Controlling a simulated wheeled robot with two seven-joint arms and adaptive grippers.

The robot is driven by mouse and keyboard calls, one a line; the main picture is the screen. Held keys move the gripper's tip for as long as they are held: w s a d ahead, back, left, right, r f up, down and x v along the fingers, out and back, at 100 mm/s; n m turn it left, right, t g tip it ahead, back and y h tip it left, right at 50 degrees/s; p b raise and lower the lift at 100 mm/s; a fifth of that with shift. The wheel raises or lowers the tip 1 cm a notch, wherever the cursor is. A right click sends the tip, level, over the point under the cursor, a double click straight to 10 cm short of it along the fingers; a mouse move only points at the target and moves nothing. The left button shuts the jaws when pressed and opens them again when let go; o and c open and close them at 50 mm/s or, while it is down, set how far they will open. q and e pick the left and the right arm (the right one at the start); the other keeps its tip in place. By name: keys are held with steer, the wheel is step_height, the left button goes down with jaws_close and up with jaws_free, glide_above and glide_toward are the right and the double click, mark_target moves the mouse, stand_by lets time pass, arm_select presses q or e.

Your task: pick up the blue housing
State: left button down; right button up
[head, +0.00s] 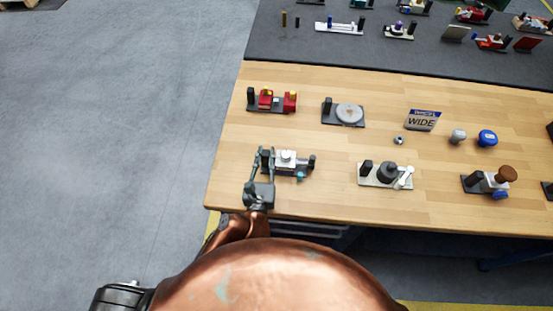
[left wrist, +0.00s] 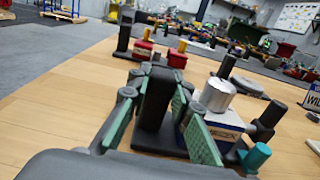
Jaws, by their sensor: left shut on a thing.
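A rounded blue part with a white face (head: 487,138), which looks like the blue housing, lies on the right side of the wooden table. My left gripper (head: 264,158) is far from it, at the table's front left. Its green-padded fingers (left wrist: 160,125) stand on either side of a black upright post (left wrist: 156,98) and are shut on it. Beside the post, on the same fixture, is a white block with blue on its side and a silver cylinder on top (left wrist: 217,95); it also shows in the head view (head: 287,158). My right gripper is in neither view.
Behind the gripper stand a red fixture (head: 272,101) and a grey disc fixture (head: 348,114). To the right are a fixture with a dark knob (head: 387,173) and a brown-knobbed one (head: 500,178).

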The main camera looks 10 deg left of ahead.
arm_select(q)
step_height(320, 180, up, 9)
steer(key=shift+f, duration=4.05)
steer(key=shift+f, duration=0.5)
steer(key=shift+f, duration=0.1)
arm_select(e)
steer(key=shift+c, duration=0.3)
